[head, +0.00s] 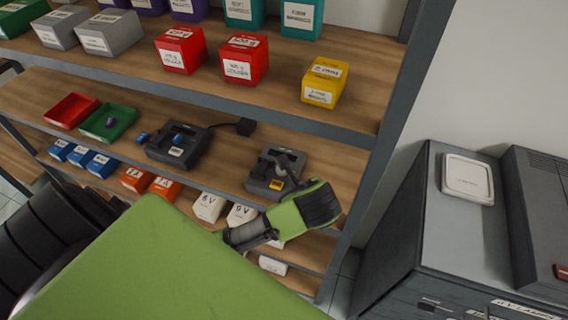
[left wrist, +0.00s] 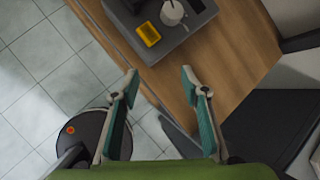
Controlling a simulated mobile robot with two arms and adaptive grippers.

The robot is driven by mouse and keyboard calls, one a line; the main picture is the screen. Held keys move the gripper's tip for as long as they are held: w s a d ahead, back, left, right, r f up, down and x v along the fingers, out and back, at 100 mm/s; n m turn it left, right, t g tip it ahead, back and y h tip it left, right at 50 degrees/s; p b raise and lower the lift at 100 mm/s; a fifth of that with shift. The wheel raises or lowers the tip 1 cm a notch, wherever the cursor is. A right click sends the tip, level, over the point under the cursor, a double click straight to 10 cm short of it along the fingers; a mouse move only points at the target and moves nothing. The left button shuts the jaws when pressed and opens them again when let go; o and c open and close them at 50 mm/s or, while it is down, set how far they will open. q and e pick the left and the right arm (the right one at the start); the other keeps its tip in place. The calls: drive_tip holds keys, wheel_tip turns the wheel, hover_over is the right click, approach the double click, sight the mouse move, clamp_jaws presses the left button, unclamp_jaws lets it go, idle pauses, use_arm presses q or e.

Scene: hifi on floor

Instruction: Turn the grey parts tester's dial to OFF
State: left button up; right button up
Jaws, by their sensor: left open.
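The grey parts tester (head: 259,187) sits on the middle shelf, with a yellow part at its front. In the left wrist view, the tester (left wrist: 178,38) is at the top, with its yellow part (left wrist: 148,34), a pale round dial (left wrist: 172,13) and a dark panel. The dial's pointer setting is too small to read. My left gripper (left wrist: 160,76) is open and empty, its teal-padded fingers apart and short of the tester. My right gripper is not in view.
Left of the tester stands a dark device (head: 188,152) with a cable, then a green tray (head: 108,121) and a red tray (head: 70,110). Coloured boxes line the shelf above. A shelf post and a grey cabinet (head: 440,230) stand on the right.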

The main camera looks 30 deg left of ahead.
use_arm(q)
drive_tip(key=s+d+f+n+g+h+b, duration=0.1)
drive_tip(key=s+f+n, duration=0.3)
drive_tip(key=f, duration=1.1)
drive_tip(key=s+d+f+n+g+h+b, duration=0.1)
drive_tip(key=s+f+n+b, duration=0.3)
drive_tip(key=f, duration=1)
drive_tip(key=shift+s+d+f+n+h, duration=0.15)
drive_tip(key=shift+f+n+h, duration=0.2)
drive_tip(key=shift+n+h, duration=0.75)
drive_tip(key=shift+n+y, duration=0.3)
drive_tip(key=s+a+f+n+g+h+b, duration=0.1)
drive_tip(key=s+f+n+b, duration=0.7)
drive_tip(key=s+f, duration=1.9)
wheel_tip(320, 180, down, 3)
drive_tip(key=shift+s+a+r+n+g+h+b, duration=0.1)
drive_tip(key=shift+s+a+n+g+h+b, duration=0.2)
drive_tip(key=shift+a+g+b, duration=0.15)
